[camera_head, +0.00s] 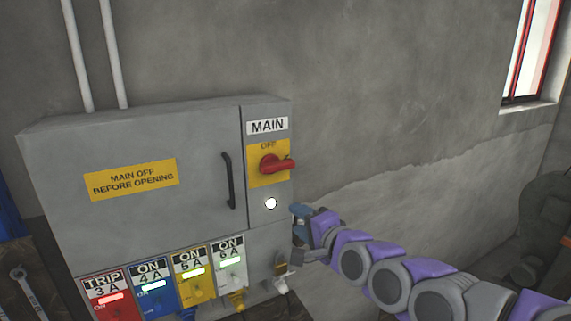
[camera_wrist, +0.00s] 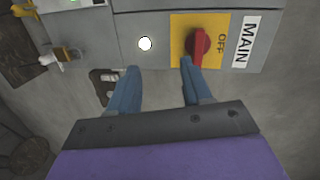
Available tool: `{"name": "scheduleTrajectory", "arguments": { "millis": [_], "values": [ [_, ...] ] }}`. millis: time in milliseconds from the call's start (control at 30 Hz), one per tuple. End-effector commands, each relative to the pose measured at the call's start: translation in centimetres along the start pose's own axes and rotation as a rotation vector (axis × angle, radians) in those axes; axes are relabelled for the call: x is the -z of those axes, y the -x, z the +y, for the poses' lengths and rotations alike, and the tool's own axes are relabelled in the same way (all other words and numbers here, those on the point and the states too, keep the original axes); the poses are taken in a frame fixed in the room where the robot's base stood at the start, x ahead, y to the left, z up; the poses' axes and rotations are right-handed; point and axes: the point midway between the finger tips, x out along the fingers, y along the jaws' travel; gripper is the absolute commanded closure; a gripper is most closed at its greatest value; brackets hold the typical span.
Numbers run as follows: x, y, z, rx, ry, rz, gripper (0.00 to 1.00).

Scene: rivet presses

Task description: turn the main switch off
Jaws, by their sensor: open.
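The main switch is a red rotary handle (camera_head: 276,164) on a yellow plate marked OFF, under a MAIN label on the grey electrical cabinet (camera_head: 120,215). Its handle lies roughly horizontal in the head view, pointing right. In the wrist view the red handle (camera_wrist: 201,42) shows at the upper right, just beyond one fingertip. My gripper (camera_head: 300,228) is below and right of the switch, near the cabinet's right edge. In the wrist view my gripper (camera_wrist: 158,75) has its two blue fingers spread apart with nothing between them. Whether a fingertip touches the handle cannot be told.
A white lamp (camera_head: 271,203) glows below the switch. A black door handle (camera_head: 229,181) is left of it. Several coloured breakers (camera_head: 168,283) line the cabinet's lower part.

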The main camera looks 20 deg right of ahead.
Motion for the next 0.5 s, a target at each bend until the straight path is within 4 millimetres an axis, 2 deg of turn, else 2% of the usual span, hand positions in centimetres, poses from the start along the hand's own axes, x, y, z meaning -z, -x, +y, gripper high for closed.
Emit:
{"name": "scheduleTrajectory", "arguments": {
  "millis": [33, 133, 267, 500],
  "values": [
    [1.6, 0.5, -2.1, 0.052, -0.046, 0.034, 0.51],
    [3.6, 0.9, -3.8, 0.123, -0.103, 0.075, 0.51],
    [5.0, 0.8, -4.4, 0.155, -0.132, 0.093, 0.51],
    [6.1, -1.7, -4.4, 0.152, -0.138, 0.088, 0.51]
  ]
}}
